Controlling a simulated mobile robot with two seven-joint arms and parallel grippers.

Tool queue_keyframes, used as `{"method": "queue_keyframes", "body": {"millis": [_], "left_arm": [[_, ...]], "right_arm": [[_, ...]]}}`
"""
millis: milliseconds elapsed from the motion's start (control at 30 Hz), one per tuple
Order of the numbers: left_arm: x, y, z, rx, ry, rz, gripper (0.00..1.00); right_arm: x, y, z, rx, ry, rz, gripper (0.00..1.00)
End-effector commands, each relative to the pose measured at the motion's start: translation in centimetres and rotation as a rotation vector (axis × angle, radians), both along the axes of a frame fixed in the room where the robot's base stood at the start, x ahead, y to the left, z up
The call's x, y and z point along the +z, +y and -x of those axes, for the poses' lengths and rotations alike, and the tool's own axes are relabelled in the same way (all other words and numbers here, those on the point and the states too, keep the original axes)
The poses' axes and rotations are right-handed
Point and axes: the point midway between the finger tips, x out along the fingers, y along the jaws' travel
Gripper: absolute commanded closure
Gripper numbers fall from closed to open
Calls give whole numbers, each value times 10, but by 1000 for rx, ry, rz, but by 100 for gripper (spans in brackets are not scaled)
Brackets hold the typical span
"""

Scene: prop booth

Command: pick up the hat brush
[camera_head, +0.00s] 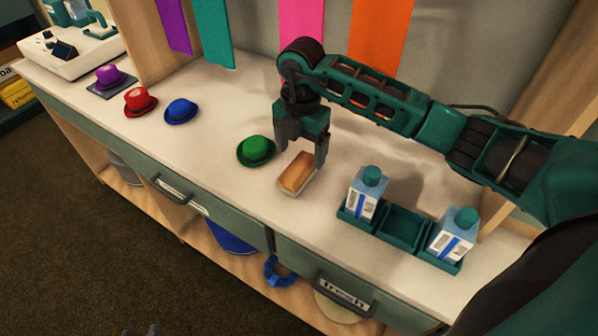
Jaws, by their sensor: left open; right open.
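The hat brush (297,174) lies on the pale counter, a tan wooden block with a paler lower part. My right gripper (302,152) points down over the brush's far end, its fingers open and apart on either side. Whether the fingers touch the brush or hang just above it, I cannot tell. My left gripper (141,330) shows only as dark fingertips at the bottom edge, open, over the floor and away from the counter.
A green hat (256,150) sits close left of the brush. Blue (181,111), red (140,101) and purple (109,76) hats stand further left. A green tray (402,231) with two bottles is at the right. Counter between the green and blue hats is clear.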

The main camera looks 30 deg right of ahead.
Motion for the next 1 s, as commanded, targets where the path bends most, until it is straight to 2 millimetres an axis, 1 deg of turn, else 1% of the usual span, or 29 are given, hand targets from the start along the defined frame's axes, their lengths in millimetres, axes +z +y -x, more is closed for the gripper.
{"method": "queue_keyframes", "body": {"millis": [167,433,567,767,1000], "left_arm": [[0,0,0,0,1,0,57],[0,0,0,1,0,-1,57],[0,0,0,1,0,-1,57],[0,1,0,1,0,-1,57],[1,1,-1,2,-2,-1,57]], "right_arm": [[-13,2,1,2,2,-1,17],[-52,5,2,2,3,-1,17],[-58,5,1,3,0,-1,17],[-59,5,1,3,0,-1,17],[-58,5,1,3,0,-1,40]]}}
